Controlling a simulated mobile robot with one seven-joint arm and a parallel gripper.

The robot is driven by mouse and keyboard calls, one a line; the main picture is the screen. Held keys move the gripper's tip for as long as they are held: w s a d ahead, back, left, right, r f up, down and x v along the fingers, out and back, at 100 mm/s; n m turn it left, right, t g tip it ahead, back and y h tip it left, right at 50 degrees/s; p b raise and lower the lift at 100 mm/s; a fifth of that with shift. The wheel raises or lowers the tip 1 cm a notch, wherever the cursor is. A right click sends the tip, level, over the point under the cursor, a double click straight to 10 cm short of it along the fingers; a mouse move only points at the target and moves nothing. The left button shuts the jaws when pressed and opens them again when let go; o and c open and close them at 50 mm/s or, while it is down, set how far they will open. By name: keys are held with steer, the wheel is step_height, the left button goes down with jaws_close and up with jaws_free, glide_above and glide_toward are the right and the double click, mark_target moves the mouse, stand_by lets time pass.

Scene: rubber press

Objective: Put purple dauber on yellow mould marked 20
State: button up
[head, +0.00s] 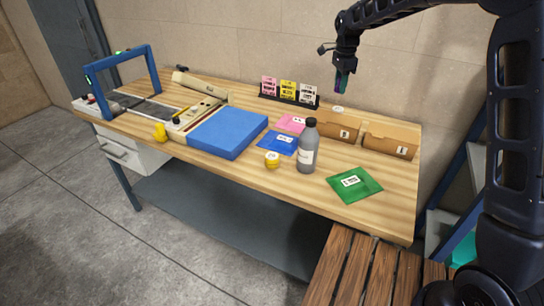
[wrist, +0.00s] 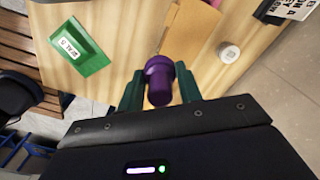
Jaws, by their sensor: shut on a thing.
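My gripper (head: 341,87) is raised over the back right of the table. It is shut on a purple dauber (wrist: 159,85), which sits between the two green fingers in the wrist view. In the head view the dauber is small and mostly hidden by the fingers. A round yellow piece (head: 272,159) with a pale label on top sits near the table's front middle, between the blue packet and the grey bottle. Its label is too small to read. Another yellow piece (head: 160,132) lies at the front left edge; no number is legible on it. I cannot tell which is the mould marked 20.
A grey bottle (head: 308,148) stands upright mid-table. A green packet (head: 354,186), blue packet (head: 278,143) and pink packet (head: 291,123) lie flat. Brown boxes (head: 390,141) stand at the back right, with a white disc (wrist: 229,52) nearby. A blue slab (head: 228,132) and blue frame are left.

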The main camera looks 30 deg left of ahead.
steer(key=s+a+r+n, duration=0.1)
steer(key=s+a+n, duration=0.2)
steer(key=s+a, duration=0.75)
steer(key=r+n, duration=0.1)
steer(key=n, duration=0.2)
glide_above(272, 156)
step_height(272, 156, down, 20)
steer(key=shift+r, duration=0.15)
steer(key=o, duration=1)
step_height(272, 156, up, 12)
steer(key=shift+r, duration=0.1)
